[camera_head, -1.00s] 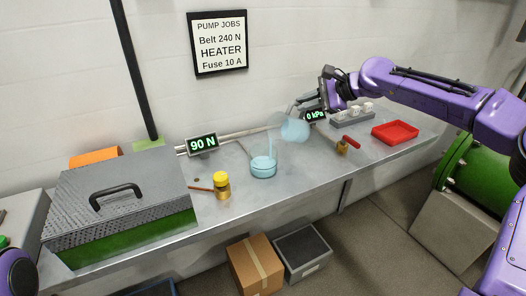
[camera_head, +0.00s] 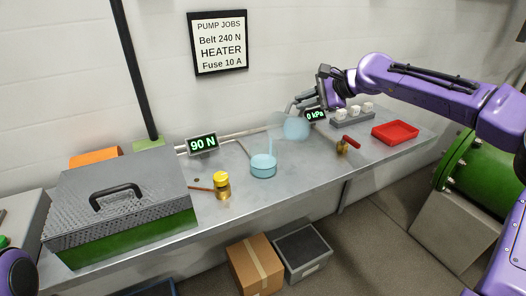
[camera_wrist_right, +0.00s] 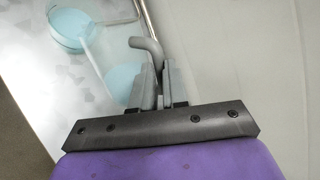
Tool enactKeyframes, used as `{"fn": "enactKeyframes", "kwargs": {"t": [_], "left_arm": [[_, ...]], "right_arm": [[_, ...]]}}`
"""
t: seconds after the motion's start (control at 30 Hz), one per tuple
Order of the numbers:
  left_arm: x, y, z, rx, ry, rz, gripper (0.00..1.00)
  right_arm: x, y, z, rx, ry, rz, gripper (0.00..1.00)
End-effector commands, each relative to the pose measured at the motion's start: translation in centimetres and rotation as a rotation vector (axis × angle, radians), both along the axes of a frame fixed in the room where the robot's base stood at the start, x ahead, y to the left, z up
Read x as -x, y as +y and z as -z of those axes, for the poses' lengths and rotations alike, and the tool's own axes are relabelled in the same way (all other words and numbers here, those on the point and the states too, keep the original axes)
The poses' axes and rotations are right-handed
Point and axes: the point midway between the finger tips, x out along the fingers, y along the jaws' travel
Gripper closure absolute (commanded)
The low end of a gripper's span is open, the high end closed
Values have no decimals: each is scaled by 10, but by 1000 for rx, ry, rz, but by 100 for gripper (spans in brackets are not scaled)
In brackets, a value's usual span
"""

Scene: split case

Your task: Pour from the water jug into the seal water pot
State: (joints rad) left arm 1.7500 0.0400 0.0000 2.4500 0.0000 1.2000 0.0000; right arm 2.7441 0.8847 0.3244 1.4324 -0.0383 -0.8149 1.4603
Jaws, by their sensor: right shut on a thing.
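The seal water pot (camera_head: 263,170) is a small light-blue round vessel upright on the bench, left of the jug; it also shows at the upper left of the right wrist view (camera_wrist_right: 68,30). The clear water jug (camera_head: 294,128) with pale blue water is held tilted above and to the right of the pot, mouth toward it. My right gripper (camera_head: 302,104) is shut on the jug's grey handle (camera_wrist_right: 147,48). My left gripper is out of view.
A 90 N display (camera_head: 202,144) stands behind the pot, a yellow-capped brass piece (camera_head: 222,186) to its left. A red-handled valve (camera_head: 345,146) and a red tray (camera_head: 395,132) are to the right. A large metal case (camera_head: 118,200) fills the bench's left.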

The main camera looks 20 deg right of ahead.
Motion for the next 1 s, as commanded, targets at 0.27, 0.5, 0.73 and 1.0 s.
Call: {"fn": "enactKeyframes", "kwargs": {"t": [0.27,0.5,0.73,1.0], "left_arm": [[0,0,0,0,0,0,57],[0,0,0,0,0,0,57],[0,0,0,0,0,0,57],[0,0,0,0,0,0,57]], "right_arm": [[0,2,-3,19,-8,1,100],[1,2,-4,25,-9,1,100],[1,3,-4,30,-11,1,100],[-7,-24,27,-229,69,11,100]]}}
